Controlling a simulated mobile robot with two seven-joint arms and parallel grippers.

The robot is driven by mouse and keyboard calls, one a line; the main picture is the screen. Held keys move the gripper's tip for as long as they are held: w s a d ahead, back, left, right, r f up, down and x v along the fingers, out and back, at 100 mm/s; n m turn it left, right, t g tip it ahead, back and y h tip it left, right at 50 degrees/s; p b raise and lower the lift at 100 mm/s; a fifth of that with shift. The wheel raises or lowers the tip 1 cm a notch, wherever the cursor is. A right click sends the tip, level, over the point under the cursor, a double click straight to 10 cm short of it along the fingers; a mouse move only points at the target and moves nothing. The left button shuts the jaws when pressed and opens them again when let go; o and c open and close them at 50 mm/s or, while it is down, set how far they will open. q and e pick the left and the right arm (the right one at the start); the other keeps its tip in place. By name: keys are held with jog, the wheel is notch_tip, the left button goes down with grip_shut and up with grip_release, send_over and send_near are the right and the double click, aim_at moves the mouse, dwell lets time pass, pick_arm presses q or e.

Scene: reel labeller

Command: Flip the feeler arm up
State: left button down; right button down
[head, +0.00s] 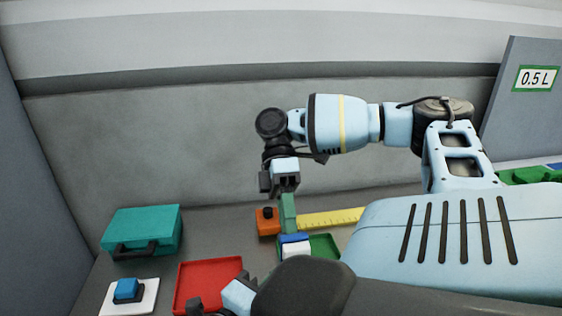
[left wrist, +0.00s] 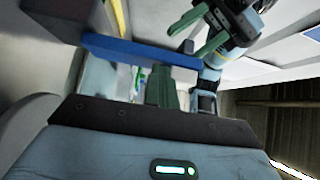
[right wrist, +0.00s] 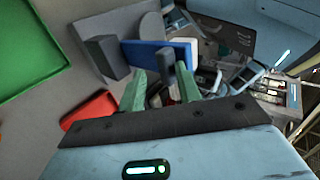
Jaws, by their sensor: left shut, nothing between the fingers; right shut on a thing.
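My right gripper (head: 288,210) points down over the counter, its green fingertips just above a small blue and white unit (head: 295,247). In the right wrist view its fingers (right wrist: 162,88) stand either side of a dark upright bar (right wrist: 165,58), which I take for the feeler arm. The bar stands in front of a blue panel (right wrist: 185,47); its lower end is hidden. My left gripper (left wrist: 161,88) is shut and empty, its green fingers together below a long blue bar (left wrist: 140,50). In the head view only part of the left wrist shows, at the bottom.
An orange block (head: 266,229) with a dark knob and a yellow ruler (head: 335,218) lie behind the unit. A green tray (head: 325,245) is beside it. A red tray (head: 208,285), a teal case (head: 155,225) and a blue button (head: 127,289) on a white plate are left.

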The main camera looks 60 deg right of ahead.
pick_arm(q)
jog(key=shift+w+d+f, duration=0.1)
jog(key=shift+w+f, duration=0.05)
jog(key=shift+f, duration=0.05)
pick_arm(e)
jog(key=f, duration=0.2)
jog(key=shift+s+f, duration=0.2)
jog(key=shift+f, duration=0.1)
jog(key=c, duration=1.4)
grip_release()
jog(key=shift+w, duration=0.15)
pick_arm(q)
jog(key=shift+w, duration=0.15)
jog(key=shift+r, duration=0.1)
pick_arm(e)
jog(key=shift+r, duration=0.15)
pick_arm(q)
jog(key=shift+d, duration=0.15)
pick_arm(e)
jog(key=v, duration=1.3)
jog(key=shift+a+r, duration=0.25)
jog(key=shift+r, duration=0.2)
